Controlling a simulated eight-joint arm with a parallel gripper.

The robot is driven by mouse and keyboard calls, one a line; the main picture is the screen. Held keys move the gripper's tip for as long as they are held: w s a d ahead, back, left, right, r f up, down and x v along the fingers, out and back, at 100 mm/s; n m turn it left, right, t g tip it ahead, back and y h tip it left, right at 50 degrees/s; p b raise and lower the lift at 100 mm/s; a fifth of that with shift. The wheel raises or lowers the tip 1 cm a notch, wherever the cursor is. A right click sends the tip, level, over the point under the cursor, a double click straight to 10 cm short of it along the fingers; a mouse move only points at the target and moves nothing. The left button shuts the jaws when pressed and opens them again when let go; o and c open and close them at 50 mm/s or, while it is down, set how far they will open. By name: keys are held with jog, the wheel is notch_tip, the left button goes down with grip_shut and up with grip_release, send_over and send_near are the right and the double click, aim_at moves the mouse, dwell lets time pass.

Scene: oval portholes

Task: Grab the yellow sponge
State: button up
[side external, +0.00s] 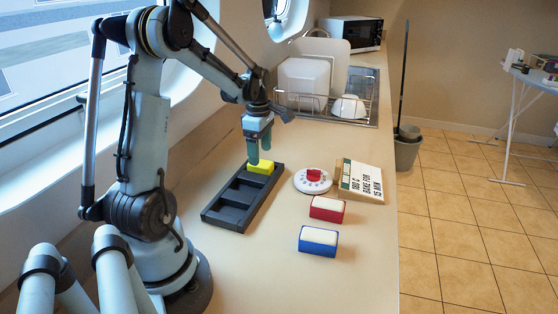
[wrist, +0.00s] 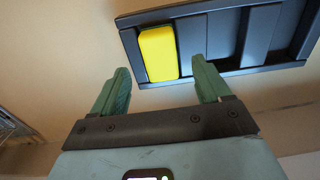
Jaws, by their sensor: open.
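The yellow sponge (side external: 261,167) sits in the far-end compartment of a dark tray (side external: 228,214) on the counter. In the wrist view the sponge (wrist: 158,53) lies at the left end of the tray (wrist: 225,70), beyond my fingertips and roughly between their lines. My gripper (side external: 260,158) is open and points down just above the sponge. In the wrist view my gripper (wrist: 160,75) shows two green fingers spread apart with nothing between them. Whether a fingertip touches the sponge is not clear.
A round white dial with a red top (side external: 313,180) and a lettered sign (side external: 361,181) are right of the tray. A red-and-white block (side external: 327,209) and a blue-and-white block (side external: 318,241) lie nearer the front. A dish rack (side external: 330,100) stands behind. The tray's other compartments look empty.

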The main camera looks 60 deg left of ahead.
aim_at(261, 168)
jog(key=shift+f, duration=1.7)
jog(key=shift+c, duration=0.4)
jog(key=c, duration=1.1)
jog(key=shift+o, duration=0.2)
jog(key=shift+r, duration=0.15)
